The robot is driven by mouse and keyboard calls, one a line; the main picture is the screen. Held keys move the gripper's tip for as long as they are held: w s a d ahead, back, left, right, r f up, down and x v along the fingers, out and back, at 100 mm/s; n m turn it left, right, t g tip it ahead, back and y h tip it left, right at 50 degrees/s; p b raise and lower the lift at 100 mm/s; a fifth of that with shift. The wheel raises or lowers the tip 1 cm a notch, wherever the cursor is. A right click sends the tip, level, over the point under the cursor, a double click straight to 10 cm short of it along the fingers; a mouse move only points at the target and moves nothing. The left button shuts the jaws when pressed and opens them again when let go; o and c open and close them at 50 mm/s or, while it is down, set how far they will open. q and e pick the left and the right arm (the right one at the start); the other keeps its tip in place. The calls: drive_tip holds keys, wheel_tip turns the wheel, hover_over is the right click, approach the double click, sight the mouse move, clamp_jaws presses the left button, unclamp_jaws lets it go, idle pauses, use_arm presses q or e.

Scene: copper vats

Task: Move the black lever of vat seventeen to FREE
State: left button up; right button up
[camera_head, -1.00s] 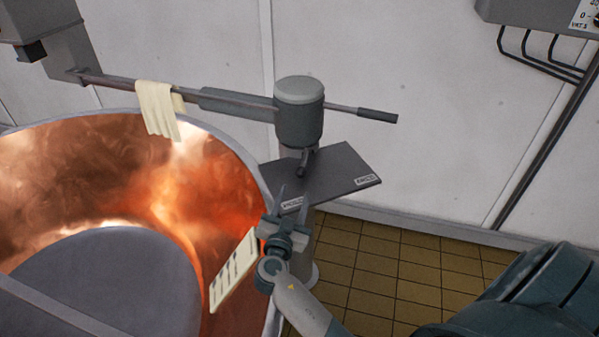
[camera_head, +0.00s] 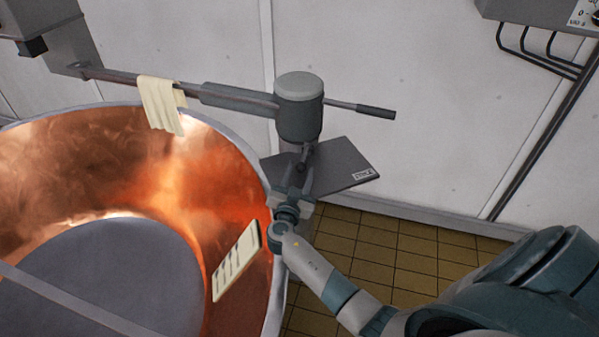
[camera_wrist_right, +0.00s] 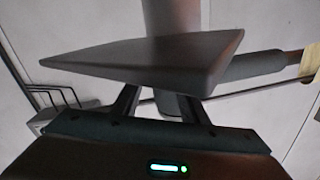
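The vat's grey post head (camera_head: 299,110) stands over a dark plate (camera_head: 345,160) at the copper vat's rim. A short dark lever (camera_head: 304,154) hangs below the head, over the plate. A pale label (camera_head: 363,174) is on the plate's right corner, too small to read surely; the left label is hidden by my right gripper. My right gripper (camera_head: 293,178) is open at the plate's near edge, its fingers reaching toward the lever; contact cannot be told. In the right wrist view, the plate (camera_wrist_right: 150,58) hides the fingertips and the lever. My left gripper is out of view.
The copper vat (camera_head: 215,185) fills the left. A bar with a cream cloth (camera_head: 160,105) crosses above it, and a handle (camera_head: 375,112) sticks out right of the head. A pale slotted panel (camera_head: 236,263) is by my forearm. Tiled floor (camera_head: 400,255) lies open right.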

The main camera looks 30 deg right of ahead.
clamp_jaws()
drive_tip(key=shift+s+d+f+n+t+y+b, duration=0.25)
drive_tip(key=shift+s+d+n+t+y+b, duration=0.6)
drive_tip(key=shift+y+b, duration=0.3)
drive_tip(key=d+n+t+y+b, duration=0.1)
drive_tip(key=d+n+y, duration=0.1)
drive_tip(key=y, duration=0.1)
drive_tip(key=s+d+n+t+y+b, duration=0.1)
drive_tip(key=d+n+y, duration=0.1)
drive_tip(key=d+y, duration=0.1)
drive_tip(key=s+d+n+t+y+b, duration=0.1)
drive_tip(key=d+n+y+b, duration=0.1)
drive_tip(key=y, duration=0.1)
drive_tip(key=shift+s+d+r+n+t, duration=0.15)
drive_tip(key=shift+s+d+n+t, duration=0.1)
drive_tip(key=shift+d, duration=0.1)
drive_tip(key=shift+w+d+n+y+b, duration=0.1)
drive_tip(key=shift+d+n+y+b, duration=0.2)
drive_tip(key=shift+d+n+y, duration=0.7)
drive_tip(key=shift+d+n+y+b, duration=0.35)
drive_tip(key=shift+d+y, duration=0.35)
drive_tip(key=shift+y, duration=0.65)
drive_tip(key=shift+o, duration=1.1)
unclamp_jaws()
drive_tip(key=shift+w, duration=0.1)
